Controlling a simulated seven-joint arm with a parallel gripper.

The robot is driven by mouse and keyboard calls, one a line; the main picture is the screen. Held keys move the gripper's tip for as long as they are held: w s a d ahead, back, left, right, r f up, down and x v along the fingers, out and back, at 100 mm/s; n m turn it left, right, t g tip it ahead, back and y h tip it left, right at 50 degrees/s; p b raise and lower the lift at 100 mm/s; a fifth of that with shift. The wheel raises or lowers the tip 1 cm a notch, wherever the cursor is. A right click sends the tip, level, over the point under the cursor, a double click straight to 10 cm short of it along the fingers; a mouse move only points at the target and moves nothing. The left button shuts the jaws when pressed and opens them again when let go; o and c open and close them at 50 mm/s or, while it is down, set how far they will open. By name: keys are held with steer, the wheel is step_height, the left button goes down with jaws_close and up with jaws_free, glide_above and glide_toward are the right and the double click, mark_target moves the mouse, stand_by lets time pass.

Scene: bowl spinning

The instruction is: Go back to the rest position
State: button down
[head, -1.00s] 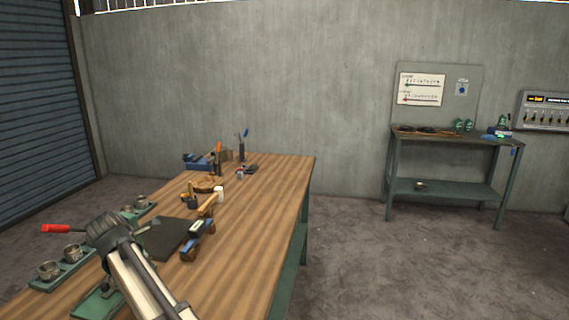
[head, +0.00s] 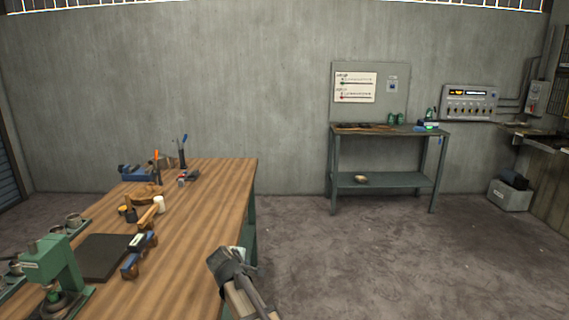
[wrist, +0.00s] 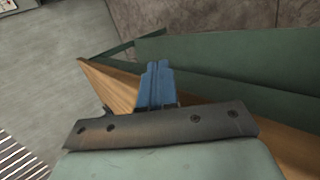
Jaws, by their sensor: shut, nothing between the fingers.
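My gripper (wrist: 156,84) shows in the wrist view as blue fingers closed together, with nothing between them. In the head view the end of my arm is low in the middle, beside the right edge of the wooden workbench (head: 195,225); the fingers cannot be made out there. In the wrist view the bench's wooden edge (wrist: 112,88) and green side panels (wrist: 215,55) lie beyond the fingers.
A green side table (head: 385,180) stands by the wall. The floor between is clear.

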steer(key=s+d+f+m+g+h, duration=0.1)
steer(key=s+d+f+m+g, duration=0.15)
steer(key=s+d+f, duration=0.65)
steer(key=s+d+f+m+g, duration=0.25)
steer(key=d+f, duration=0.35)
steer(key=f, duration=0.6)
steer(key=s+d+f+m+g+h, duration=0.1)
steer(key=s+d+f+m+g, duration=0.15)
steer(key=s+d+f, duration=0.65)
steer(key=s+d+f+m+g+y, duration=0.1)
steer(key=s+f, duration=0.4)
steer(key=s, duration=0.6)
steer(key=s+d+f+m+g+y, duration=0.1)
steer(key=s+d+f+m+g, duration=0.2)
steer(key=s, duration=0.7)
steer(key=s+d+f+m+g+y, duration=0.1)
steer(key=s+d+f+m+g, duration=0.1)
steer(key=s+f+m+g, duration=0.2)
steer(key=s+f, duration=0.3)
steer(key=s, duration=0.4)
steer(key=shift+s+d+f+m+g+y, duration=0.3)
steer(key=shift+f+m+g+y, duration=0.05)
steer(key=shift+y, duration=0.05)
